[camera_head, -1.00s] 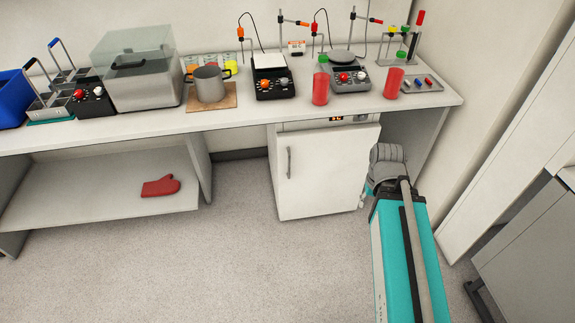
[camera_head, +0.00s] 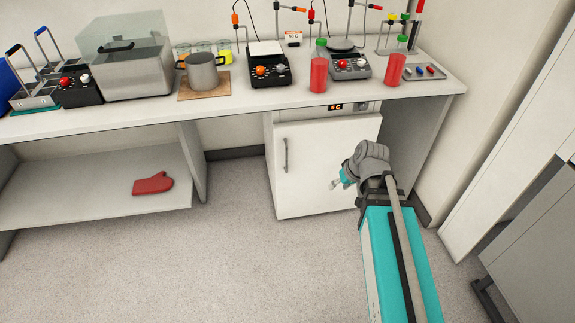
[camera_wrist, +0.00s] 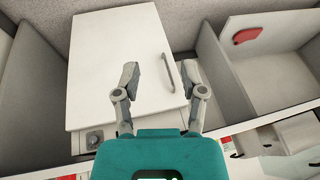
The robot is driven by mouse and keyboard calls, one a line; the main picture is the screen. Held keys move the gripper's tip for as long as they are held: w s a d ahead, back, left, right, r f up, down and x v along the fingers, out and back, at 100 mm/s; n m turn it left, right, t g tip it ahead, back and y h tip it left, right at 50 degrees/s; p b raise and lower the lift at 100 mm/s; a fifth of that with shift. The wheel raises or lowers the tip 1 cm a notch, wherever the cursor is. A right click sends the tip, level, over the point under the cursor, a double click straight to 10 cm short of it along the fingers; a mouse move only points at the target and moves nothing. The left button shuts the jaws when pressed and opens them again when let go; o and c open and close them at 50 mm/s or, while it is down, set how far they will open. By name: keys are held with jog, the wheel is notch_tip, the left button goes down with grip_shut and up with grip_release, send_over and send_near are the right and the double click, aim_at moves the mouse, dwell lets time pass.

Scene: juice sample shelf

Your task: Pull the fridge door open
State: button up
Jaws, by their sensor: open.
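The small white fridge stands under the counter, and its door (camera_head: 325,165) appears shut. A grey vertical handle (camera_head: 286,155) is on the door's left side. My gripper (camera_head: 337,184) is in front of the door's right part, to the right of the handle and apart from it. In the wrist view, my gripper (camera_wrist: 159,68) is open and empty, its fingers spread over the door (camera_wrist: 112,60). The handle (camera_wrist: 168,72) shows between the fingers there, nearer the right one. The gap in depth is hard to judge.
The counter (camera_head: 225,113) above the fridge carries a pot (camera_head: 203,73), red bottles (camera_head: 318,75) and instruments. A low shelf (camera_head: 90,190) with a red mitt (camera_head: 151,184) stands at left. A grey cabinet (camera_head: 535,245) is at right. The floor (camera_head: 235,250) before the fridge is clear.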

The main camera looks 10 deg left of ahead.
jog(key=w+a+f+n+t+y+b, duration=0.35)
jog(key=w+a+f+b, duration=0.35)
jog(key=b, duration=0.3)
jog(key=m+t+y+b, duration=0.15)
jog(key=t+b, duration=0.85)
jog(key=b, duration=1.8)
send_near(287, 157)
jog(key=v, duration=0.3)
jog(key=shift+r+g, duration=0.1)
jog(key=shift+g, duration=0.15)
jog(key=x, duration=1.3)
jog(key=shift+w+a, duration=0.1)
jog(key=shift+w, duration=0.25)
grip_shut()
